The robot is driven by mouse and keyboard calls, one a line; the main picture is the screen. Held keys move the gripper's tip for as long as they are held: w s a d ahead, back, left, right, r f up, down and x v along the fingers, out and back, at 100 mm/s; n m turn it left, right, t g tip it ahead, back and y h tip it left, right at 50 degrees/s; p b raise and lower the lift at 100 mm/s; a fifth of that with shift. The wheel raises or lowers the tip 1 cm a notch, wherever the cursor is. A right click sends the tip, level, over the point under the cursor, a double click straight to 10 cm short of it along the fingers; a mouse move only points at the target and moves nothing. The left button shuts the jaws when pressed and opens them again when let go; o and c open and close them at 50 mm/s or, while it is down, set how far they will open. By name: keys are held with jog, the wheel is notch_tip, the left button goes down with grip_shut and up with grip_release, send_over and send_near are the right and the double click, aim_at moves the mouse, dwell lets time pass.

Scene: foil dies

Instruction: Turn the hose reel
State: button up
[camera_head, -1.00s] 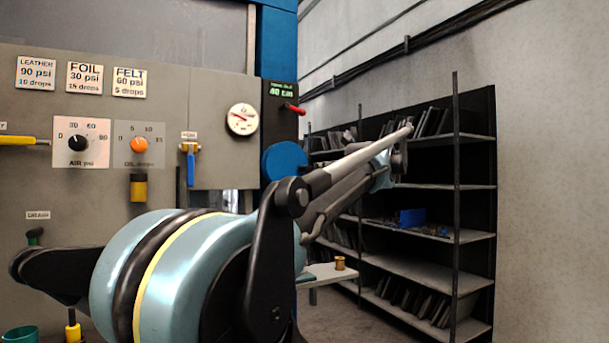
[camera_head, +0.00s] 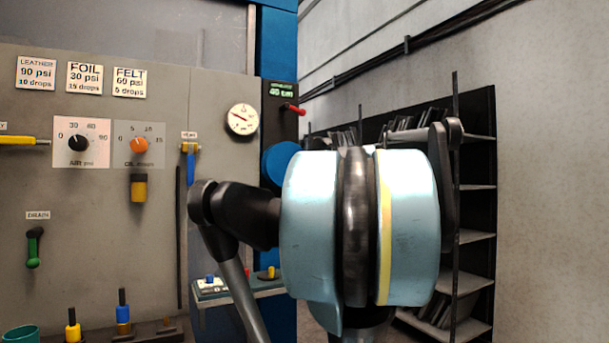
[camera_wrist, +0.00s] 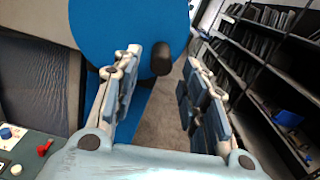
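A blue round disc (camera_head: 281,160) on the side of the blue machine frame looks like the hose reel. It also fills the upper middle of the wrist view (camera_wrist: 115,28). A short dark peg handle (camera_wrist: 160,59) sticks out near its lower right edge. In the wrist view my gripper (camera_wrist: 161,66) is open, its two fingers on either side of the peg in the picture. The peg appears at or just beyond the fingertips, and I see no contact. In the head view my arm hides the gripper and part of the disc.
A grey control panel (camera_head: 90,190) with knobs and a gauge stands at the left. A small shelf with buttons (camera_head: 240,288) sits below the disc. Dark shelves (camera_head: 475,210) with plates stand at the right. Open floor (camera_wrist: 160,125) shows beneath the gripper.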

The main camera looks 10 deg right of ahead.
jog(key=shift+x, duration=2.75)
jog(key=shift+c, duration=0.2)
grip_shut()
